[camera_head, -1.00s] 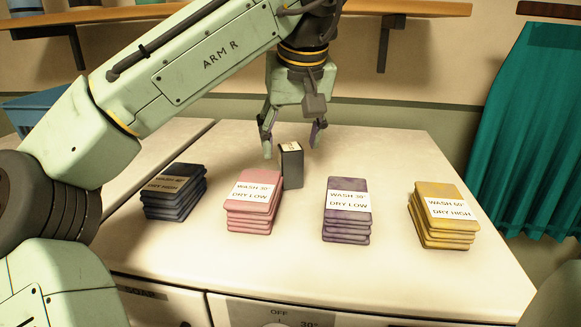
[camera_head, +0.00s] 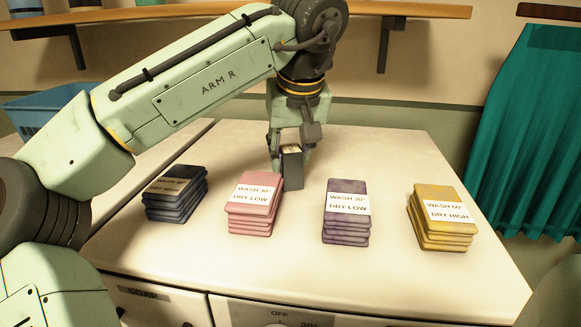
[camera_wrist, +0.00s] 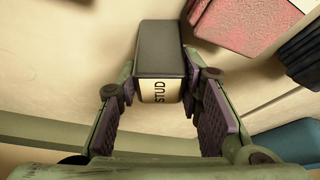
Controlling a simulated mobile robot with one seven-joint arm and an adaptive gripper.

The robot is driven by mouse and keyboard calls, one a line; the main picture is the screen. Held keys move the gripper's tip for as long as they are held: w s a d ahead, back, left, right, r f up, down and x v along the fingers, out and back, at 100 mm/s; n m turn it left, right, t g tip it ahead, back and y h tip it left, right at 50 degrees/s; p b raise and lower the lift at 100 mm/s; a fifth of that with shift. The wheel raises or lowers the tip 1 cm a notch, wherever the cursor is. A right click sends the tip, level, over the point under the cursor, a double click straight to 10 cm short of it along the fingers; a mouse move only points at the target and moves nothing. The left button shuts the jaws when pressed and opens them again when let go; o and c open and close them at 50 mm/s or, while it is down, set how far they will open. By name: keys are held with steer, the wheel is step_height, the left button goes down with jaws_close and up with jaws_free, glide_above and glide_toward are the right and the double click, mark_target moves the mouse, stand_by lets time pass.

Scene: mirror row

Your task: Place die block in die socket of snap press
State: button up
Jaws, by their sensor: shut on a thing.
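My gripper (camera_head: 291,157) points down and is shut on this block, one finger on each side. I cannot tell whether the block's base touches the surface. No snap press or die socket shows in either view.
In front of the block are a dark blue stack (camera_head: 176,196), a pink stack (camera_head: 253,205), a purple stack (camera_head: 346,215) and a yellow stack (camera_head: 440,220), all labelled. A blue basket (camera_head: 50,108) is at the left. The back right of the machine top (camera_head: 395,150) is clear.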

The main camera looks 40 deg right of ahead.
mark_target(290, 148)
jaws_close()
step_height(290, 148, up, 10)
steer(key=shift+r+p, duration=0.1)
steer(key=shift+p, duration=0.5)
